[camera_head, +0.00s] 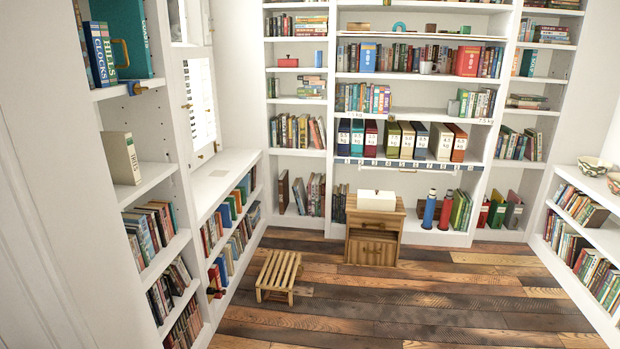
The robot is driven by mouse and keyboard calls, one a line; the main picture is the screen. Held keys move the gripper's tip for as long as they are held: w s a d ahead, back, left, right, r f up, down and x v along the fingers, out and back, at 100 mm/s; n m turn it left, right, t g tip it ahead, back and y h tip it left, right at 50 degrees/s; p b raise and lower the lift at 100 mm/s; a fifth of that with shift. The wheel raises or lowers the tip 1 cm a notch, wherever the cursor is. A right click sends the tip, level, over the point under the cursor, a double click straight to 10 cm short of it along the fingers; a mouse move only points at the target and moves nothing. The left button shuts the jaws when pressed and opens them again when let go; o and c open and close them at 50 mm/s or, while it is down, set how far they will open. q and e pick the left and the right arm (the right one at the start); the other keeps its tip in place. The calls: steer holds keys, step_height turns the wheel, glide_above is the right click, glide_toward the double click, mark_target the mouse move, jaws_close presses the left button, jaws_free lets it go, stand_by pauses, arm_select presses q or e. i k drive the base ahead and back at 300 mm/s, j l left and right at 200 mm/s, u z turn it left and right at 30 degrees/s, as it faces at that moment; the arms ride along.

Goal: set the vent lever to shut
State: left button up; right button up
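No part that I can clearly tell is the vent lever shows. A white louvred window shutter (200,103) stands at the left above a white ledge. A small brass-coloured fitting (216,147) sits at its lower right edge, too small to tell its kind or setting. On the upper left shelf, a teal box-like thing (135,35) carries a brass-coloured handle (121,52). Neither of my grippers is in view.
White bookshelves line the left, back and right. Bowls (593,165) sit on the right shelf top. The middle floor is clear.

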mark_target(211, 291)
steer(key=i+u, duration=0.25)
steer(key=i, duration=0.25)
steer(key=i+l+u, duration=0.25)
steer(key=i, duration=0.2)
steer(key=i+l+u, duration=0.25)
steer(key=i, duration=0.25)
steer(key=i+l+u, duration=0.25)
steer(key=i+l, duration=0.1)
steer(key=i, duration=0.1)
